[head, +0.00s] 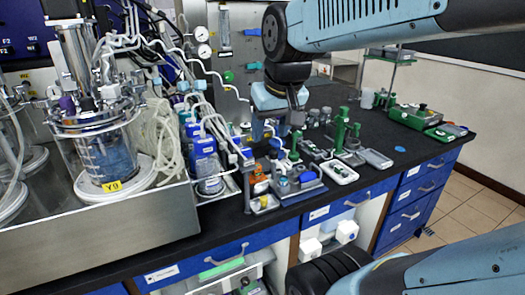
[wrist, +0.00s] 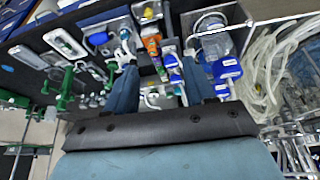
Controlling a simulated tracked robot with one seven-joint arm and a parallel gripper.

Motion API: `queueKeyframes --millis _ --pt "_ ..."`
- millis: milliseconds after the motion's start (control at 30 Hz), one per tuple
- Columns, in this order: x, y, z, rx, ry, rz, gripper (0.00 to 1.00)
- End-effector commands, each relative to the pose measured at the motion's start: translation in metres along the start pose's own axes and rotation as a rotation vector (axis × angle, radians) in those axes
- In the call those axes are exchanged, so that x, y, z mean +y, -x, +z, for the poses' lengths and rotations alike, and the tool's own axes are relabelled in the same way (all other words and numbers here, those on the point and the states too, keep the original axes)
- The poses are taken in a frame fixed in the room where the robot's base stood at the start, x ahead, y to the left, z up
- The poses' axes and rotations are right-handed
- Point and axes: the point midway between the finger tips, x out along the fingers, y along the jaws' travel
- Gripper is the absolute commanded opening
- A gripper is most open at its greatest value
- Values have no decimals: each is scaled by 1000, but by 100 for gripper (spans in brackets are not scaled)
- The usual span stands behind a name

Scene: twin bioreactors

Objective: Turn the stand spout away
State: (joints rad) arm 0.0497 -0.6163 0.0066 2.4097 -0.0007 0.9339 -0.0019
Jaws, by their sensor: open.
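A slim grey stand (head: 247,186) rises at the front edge of the bench, right of the blue-capped bottles. A thin arm slants from its top up and left over the bottles; I take this to be the spout (head: 229,142), though its tip is hard to make out. My gripper (head: 277,138) points down above the bench, just behind and right of the stand. In the wrist view my gripper (wrist: 161,80) is open, its two blue fingers apart. Small parts and a bottle show beyond and between the fingers. I see no contact with the stand.
Blue-capped bottles (head: 203,148) stand close on the left, beside a glass reactor vessel (head: 107,150) in a steel tray. The bench is clearer farther right.

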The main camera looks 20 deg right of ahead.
Motion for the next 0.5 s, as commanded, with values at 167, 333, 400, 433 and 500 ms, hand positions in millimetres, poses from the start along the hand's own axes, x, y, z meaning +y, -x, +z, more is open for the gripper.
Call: queueKeyframes --millis 167,333,400,433,500 --pt "13 -14 -40 -79 -37 19 54" --pt "28 -32 -74 -150 -72 31 54" --pt "36 -40 -88 -178 -86 35 54" --pt "39 -44 -94 -191 -93 36 54" --pt "47 -54 -107 -220 -107 39 54"
